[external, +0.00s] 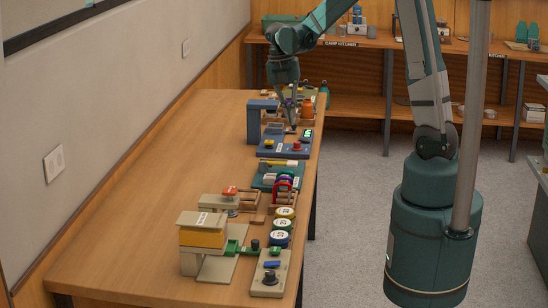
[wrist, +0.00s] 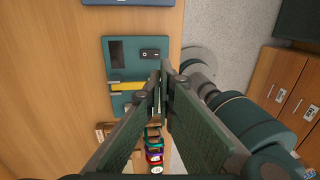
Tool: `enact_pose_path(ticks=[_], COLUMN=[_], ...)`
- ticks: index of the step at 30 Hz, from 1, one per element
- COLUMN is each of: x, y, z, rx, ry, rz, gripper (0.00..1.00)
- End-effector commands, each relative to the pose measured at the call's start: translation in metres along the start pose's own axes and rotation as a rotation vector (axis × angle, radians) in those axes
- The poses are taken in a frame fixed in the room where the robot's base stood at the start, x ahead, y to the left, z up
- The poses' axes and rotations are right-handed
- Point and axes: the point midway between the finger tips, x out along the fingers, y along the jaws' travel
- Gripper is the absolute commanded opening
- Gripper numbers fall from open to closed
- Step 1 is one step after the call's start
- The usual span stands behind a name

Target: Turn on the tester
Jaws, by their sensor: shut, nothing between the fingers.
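A teal panel (wrist: 117,76), which looks like the tester, lies on the bench below my gripper in the wrist view. It has a dark, blank screen (wrist: 118,53), a black rocker switch (wrist: 150,54) with white marks, and a yellow bar (wrist: 127,87) across it. The panel also shows in the external view (external: 264,181). My gripper (wrist: 162,76) is shut and empty, with its tips close to the switch in the picture and the panel's right edge. In the external view my gripper (external: 291,128) hangs above the bench; its exact height over the panel is unclear.
A blue device (external: 270,146) with a red button and a lit green display stands beyond the panel. Colourful items (wrist: 154,150) in a wooden rack sit on the near side. Several round tins (external: 282,226) and beige devices (external: 203,240) stand nearer. The bench's left side is clear.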

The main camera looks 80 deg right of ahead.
Motion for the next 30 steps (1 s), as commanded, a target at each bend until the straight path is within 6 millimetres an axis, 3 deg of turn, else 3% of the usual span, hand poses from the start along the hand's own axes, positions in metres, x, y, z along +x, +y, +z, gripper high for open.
enact_pose_path(ticks=[17,30], x=[0.011,0.066], y=[0.000,0.000], z=[0.000,0.000], rx=[0.001,0.001], ry=[0.000,0.000], rz=[0.000,0.000], gripper=[0.00,0.00])
